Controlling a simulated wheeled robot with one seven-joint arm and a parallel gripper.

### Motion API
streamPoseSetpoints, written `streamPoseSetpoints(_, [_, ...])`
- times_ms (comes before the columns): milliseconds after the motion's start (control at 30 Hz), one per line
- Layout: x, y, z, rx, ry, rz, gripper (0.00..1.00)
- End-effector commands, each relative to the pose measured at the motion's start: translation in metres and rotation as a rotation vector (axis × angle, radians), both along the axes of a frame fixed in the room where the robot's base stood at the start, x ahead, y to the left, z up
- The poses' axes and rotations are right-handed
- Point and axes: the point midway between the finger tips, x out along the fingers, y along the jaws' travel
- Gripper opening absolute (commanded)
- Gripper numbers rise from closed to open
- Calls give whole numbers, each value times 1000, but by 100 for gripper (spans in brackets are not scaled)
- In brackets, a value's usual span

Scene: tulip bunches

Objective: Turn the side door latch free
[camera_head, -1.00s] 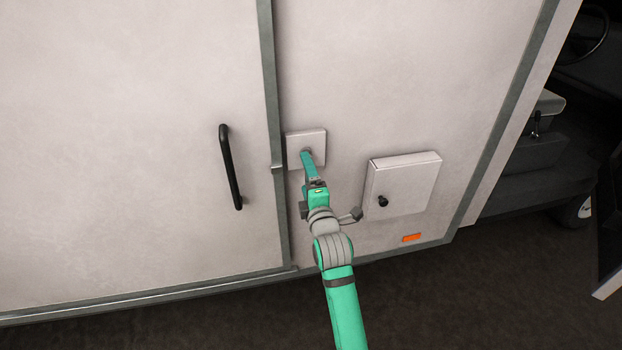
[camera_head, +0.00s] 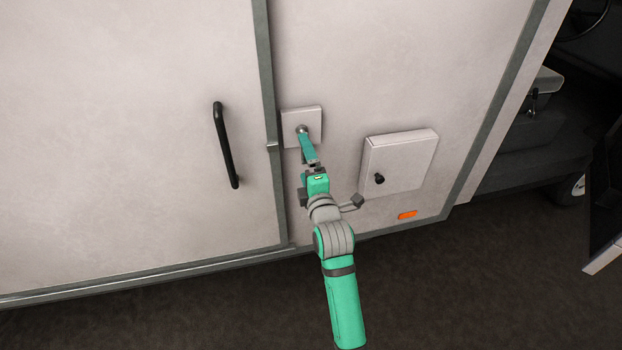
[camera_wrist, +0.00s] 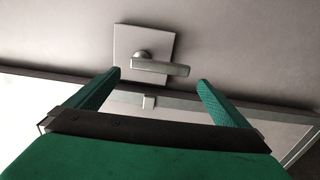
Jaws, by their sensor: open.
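The latch is a grey lever handle (camera_wrist: 160,66) on a square pale plate (camera_wrist: 143,48) fixed to the vehicle's wall. In the wrist view the lever points right from its round pivot. In the head view the plate (camera_head: 314,117) and pivot (camera_head: 301,129) show, and my gripper hides most of the lever. My gripper (camera_wrist: 158,86) is open and empty, with one green finger to each side of the lever's span and the lever ahead of the fingertips. In the head view my gripper (camera_head: 303,142) is just below the pivot. I see no clear contact.
The side door (camera_head: 120,150) is at left, flush with its grey frame, with a black vertical pull handle (camera_head: 226,146). A small box with a black knob (camera_head: 398,160) sticks out of the wall at right. An orange marker (camera_head: 407,215) is below it. Dark ground (camera_head: 440,290) lies clear in front.

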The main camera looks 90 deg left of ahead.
Motion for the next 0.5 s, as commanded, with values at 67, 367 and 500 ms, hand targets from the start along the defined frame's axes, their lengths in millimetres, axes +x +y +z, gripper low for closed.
streamPoseSetpoints(67, [3,-11,-1,0,2,-3,100])
streamPoseSetpoints(367, [9,-46,-1,-1,2,-4,100])
streamPoseSetpoints(500, [12,-59,-2,-3,2,-3,100])
